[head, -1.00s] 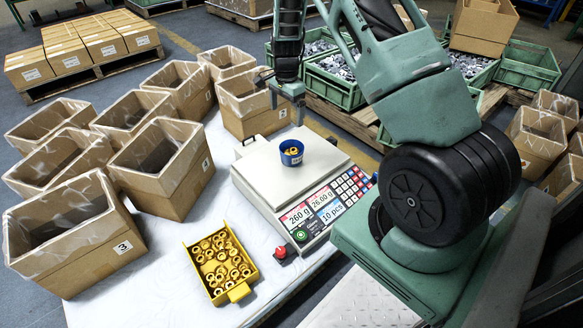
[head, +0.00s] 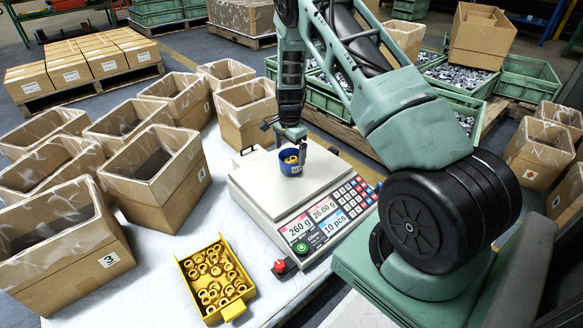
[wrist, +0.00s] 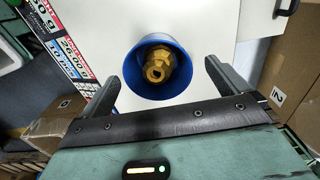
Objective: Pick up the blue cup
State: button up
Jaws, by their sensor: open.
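The blue cup (head: 291,167) stands upright on the pan of the white counting scale (head: 252,185). Brass-coloured parts (wrist: 157,64) lie inside the cup. My gripper (head: 298,142) is open and points down at the cup from above and behind it. In the wrist view the blue cup (wrist: 158,84) sits just ahead of my open gripper (wrist: 165,78), between the lines of its two fingers. The fingers look apart from the cup's sides, and nothing is held.
A yellow bin (head: 216,282) of brass rings lies left of the scale's front. Several lined cartons (head: 70,240) crowd the table's left side, and one carton (head: 246,110) stands close behind the scale. A red button (head: 279,266) sits at the scale's front left.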

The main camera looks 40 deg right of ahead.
aim_at(291, 160)
jog(key=f+b, duration=0.2)
jog(key=f, duration=0.1)
jog(key=f+b, duration=0.1)
jog(key=f, duration=0.1)
jog(key=shift+s+d, duration=0.2)
jog(key=shift+d, duration=0.05)
jog(key=shift+r, duration=0.1)
jog(key=c, duration=1.2)
